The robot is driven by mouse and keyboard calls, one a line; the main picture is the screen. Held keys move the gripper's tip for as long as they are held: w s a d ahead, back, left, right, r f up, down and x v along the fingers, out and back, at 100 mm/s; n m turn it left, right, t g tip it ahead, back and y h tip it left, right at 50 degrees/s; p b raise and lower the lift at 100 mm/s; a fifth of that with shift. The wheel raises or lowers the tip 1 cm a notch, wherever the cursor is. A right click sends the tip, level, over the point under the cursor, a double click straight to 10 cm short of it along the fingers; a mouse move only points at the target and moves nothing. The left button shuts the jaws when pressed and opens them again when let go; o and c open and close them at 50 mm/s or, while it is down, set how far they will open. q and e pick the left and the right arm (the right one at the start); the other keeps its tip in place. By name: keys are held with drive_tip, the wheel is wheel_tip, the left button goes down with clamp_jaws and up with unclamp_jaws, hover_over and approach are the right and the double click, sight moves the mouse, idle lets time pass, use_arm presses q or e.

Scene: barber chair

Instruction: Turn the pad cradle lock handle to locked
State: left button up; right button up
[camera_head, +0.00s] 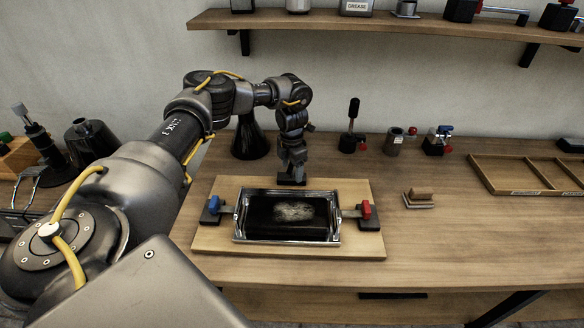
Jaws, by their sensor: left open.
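The pad cradle is a metal-framed tray (237,232) on a light wooden board (300,252). A dark pad (290,230) with a pale worn patch lies in it. A red handle (366,209) stands on a dark block at the cradle's right side. A blue handle (213,205) sits on a dark block at its left side. I cannot tell which one is the lock handle. My left gripper (291,182) points down at the cradle's far edge, between the two handles and apart from both. It is open; its fingertips are small and dark. My right gripper is out of view.
Behind stand a dark cone (250,138), a black-handled tool (352,130), a grey cup (394,142) and a blue-and-red fixture (437,140). A divided tray (530,174) is at far right. A shelf (400,26) hangs above.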

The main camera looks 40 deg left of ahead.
use_arm(q)
wheel_tip(320, 180, up, 5)
drive_tip(key=shift+w+f+b, duration=0.1)
drive_tip(key=shift+f+b, duration=0.05)
drive_tip(key=shift+b, duration=0.6)
wheel_tip(320, 180, up, 5)
drive_tip(key=shift+f+p, duration=0.15)
drive_tip(key=shift+p, duration=0.15)
drive_tip(key=shift+r, duration=0.75)
drive_tip(key=shift+c, duration=0.4)
